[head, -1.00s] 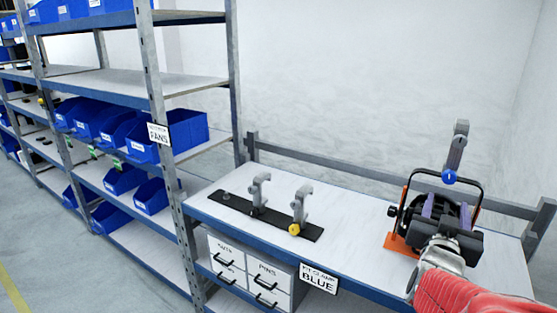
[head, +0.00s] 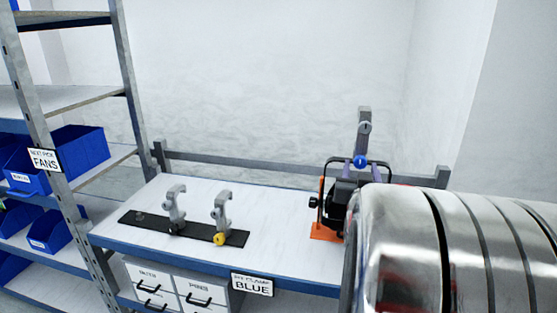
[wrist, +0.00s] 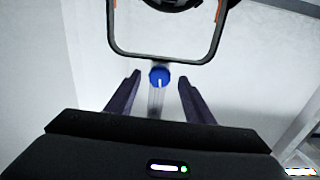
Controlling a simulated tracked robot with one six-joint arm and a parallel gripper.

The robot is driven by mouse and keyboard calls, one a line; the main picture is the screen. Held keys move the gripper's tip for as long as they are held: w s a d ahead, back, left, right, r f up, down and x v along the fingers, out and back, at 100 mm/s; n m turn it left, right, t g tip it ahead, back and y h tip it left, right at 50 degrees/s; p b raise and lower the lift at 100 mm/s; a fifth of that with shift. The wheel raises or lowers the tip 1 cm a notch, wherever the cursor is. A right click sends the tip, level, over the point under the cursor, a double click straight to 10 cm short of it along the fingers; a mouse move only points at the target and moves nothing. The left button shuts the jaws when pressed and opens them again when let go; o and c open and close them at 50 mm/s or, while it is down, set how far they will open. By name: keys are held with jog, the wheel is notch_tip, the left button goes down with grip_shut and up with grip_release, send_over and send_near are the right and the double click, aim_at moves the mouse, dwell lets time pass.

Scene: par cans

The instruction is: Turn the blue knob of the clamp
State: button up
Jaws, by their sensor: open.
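The grey clamp (head: 364,125) stands upright above the par can's black yoke in the head view, with its blue knob (head: 360,162) low on it. In the wrist view the blue knob (wrist: 160,76) has a white mark and appears between the two dark fingertips of my gripper (wrist: 159,80). My gripper is open, with a gap on each side of the knob; how far the knob lies beyond the tips is hard to tell. The black yoke (wrist: 165,59) shows just above the knob there.
A black bar (head: 195,229) with two grey clamps, one with a yellow knob (head: 219,239), lies on the bench (head: 278,222) to the left. A grey rail (head: 250,163) runs behind. Shelves with blue bins stand left.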

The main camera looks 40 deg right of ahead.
jog(key=shift+x, duration=1)
jog(key=c, duration=1.1)
